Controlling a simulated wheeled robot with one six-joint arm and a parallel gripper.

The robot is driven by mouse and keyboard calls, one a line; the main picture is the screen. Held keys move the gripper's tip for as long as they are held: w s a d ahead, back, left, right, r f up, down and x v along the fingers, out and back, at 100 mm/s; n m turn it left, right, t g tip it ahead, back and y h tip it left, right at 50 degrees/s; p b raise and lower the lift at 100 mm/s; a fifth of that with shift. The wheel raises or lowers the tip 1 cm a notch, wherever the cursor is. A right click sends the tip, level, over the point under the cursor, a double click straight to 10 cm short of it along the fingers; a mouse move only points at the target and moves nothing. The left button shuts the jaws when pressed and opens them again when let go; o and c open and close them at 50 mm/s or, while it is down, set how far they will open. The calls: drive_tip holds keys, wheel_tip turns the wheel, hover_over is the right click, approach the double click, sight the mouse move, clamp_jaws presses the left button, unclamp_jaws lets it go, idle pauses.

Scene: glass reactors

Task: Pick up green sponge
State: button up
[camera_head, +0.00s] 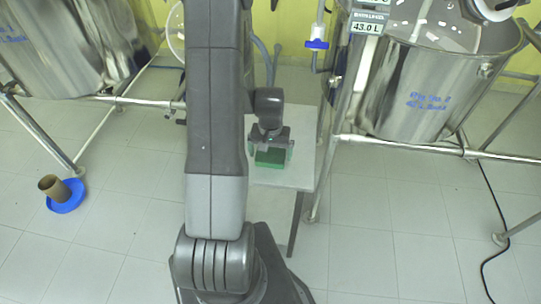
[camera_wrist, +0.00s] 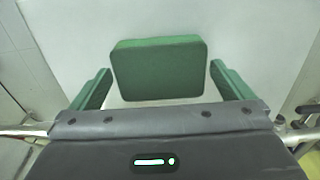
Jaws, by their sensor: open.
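The green sponge (camera_head: 270,157) lies on a small grey table (camera_head: 300,172) in the head view, right beside my arm. In the wrist view the sponge (camera_wrist: 158,68) is a rounded green block at the upper middle. My gripper (camera_head: 271,148) hangs over the table at the sponge. In the wrist view its two green-tipped fingers (camera_wrist: 160,88) are spread wide, one to each side of the sponge, with a gap on both sides. The lower edge of the sponge is close to the gripper's body. My arm hides the left part of the table.
Steel vessels on tubular frames stand at the left (camera_head: 75,45) and right (camera_head: 425,85), close to the table. A blue dish (camera_head: 68,199) with a brown cup (camera_head: 52,187) sits on the tiled floor at the left. A black cable (camera_head: 492,215) lies at the right.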

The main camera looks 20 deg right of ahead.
sight(271, 154)
drive_tip(key=shift+f, duration=0.5)
drive_tip(key=shift+c, duration=0.2)
drive_tip(key=c, duration=0.8)
drive_tip(key=shift+r+b, duration=0.5)
drive_tip(key=shift+r, duration=4.55)
